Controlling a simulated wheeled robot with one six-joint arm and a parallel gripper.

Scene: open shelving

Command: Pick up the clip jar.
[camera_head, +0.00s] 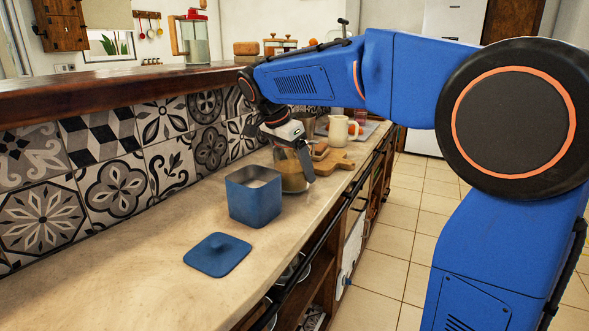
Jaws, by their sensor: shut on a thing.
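The clip jar (291,176) is a glass jar with tan contents, upright at the counter. It is behind and to the right of an open blue canister (254,197), which may hide part of its left side. My gripper (290,155) comes down over the jar from above and is shut on it, with one dark finger along its right side. The gripper hides the jar's top. I cannot tell whether the jar's base touches the counter.
A blue lid (217,254) lies on the counter (130,275) in front. Beyond the jar are a wooden board (333,162) and a cream pitcher (339,130). A tiled wall (110,165) and a wooden ledge (120,92) bound the left side. The floor at right is clear.

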